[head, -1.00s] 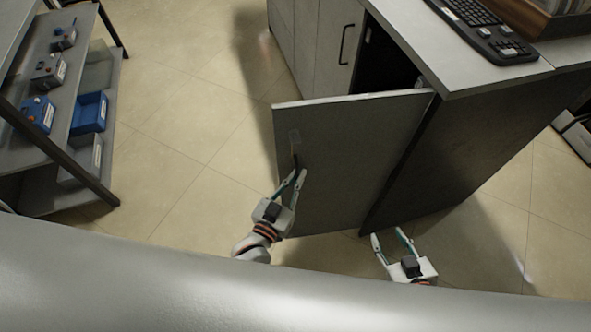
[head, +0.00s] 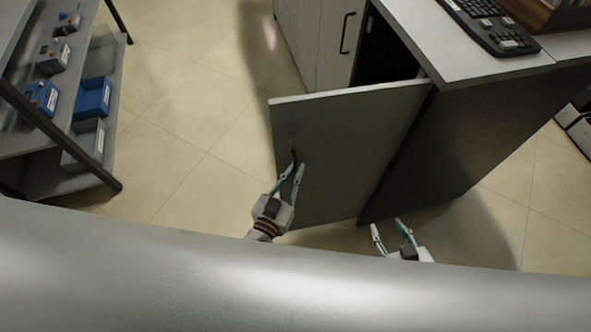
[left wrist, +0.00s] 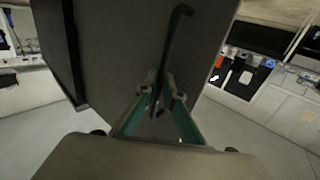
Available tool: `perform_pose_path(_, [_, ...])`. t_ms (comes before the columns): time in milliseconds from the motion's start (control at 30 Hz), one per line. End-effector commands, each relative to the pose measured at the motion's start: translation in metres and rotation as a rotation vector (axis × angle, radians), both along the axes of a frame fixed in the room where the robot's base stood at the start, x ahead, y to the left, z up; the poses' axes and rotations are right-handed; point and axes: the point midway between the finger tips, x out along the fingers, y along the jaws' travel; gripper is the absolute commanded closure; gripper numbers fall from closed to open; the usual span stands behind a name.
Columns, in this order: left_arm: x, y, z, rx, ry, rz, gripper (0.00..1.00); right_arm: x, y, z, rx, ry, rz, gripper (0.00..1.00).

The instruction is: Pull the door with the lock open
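The grey cabinet door (head: 345,150) stands swung well out from the cabinet, with a dark gap behind it. Its dark handle (head: 294,158) is near the free edge, and the left wrist view shows this bar (left wrist: 172,50) running down between my left fingers. My left gripper (head: 291,170) is at the handle, its fingertips close in on both sides of the bar. The left wrist view also shows this gripper (left wrist: 162,95). The lock cannot be made out clearly. My right gripper (head: 390,230) is open and empty, low beside the cabinet's base, apart from the door.
The cabinet's worktop (head: 450,50) carries a keyboard (head: 490,25). A closed neighbouring front with a black handle (head: 347,32) is behind the door. A shelf rack (head: 122,120) with blue bins (head: 92,98) stands at the left. Tiled floor (head: 190,130) between rack and door is clear.

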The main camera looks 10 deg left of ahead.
Motion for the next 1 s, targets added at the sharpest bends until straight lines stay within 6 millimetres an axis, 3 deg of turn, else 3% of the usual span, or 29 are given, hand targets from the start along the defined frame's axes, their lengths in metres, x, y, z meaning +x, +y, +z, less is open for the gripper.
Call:
perform_pose_path(367, [-0.005, 0.001, -0.001, 0.001, 0.002, -0.001, 0.88, -0.001, 0.000, 0.000, 0.000, 0.002, 0.001, 0.60])
perform_pose_path(567, [-0.033, 0.010, -0.001, 0.001, 0.003, -0.001, 0.88, -0.001, 0.000, 0.000, 0.000, 0.001, 0.000, 0.60])
perform_pose_path(800, [-0.081, 0.024, -0.002, 0.002, 0.005, -0.001, 0.88, 0.000, -0.001, 0.000, -0.001, 0.000, 0.000, 0.60])
perform_pose_path(1000, [-0.107, 0.032, -0.001, 0.001, 0.003, 0.000, 0.88, 0.000, -0.001, 0.000, -0.001, 0.000, 0.000, 0.60])
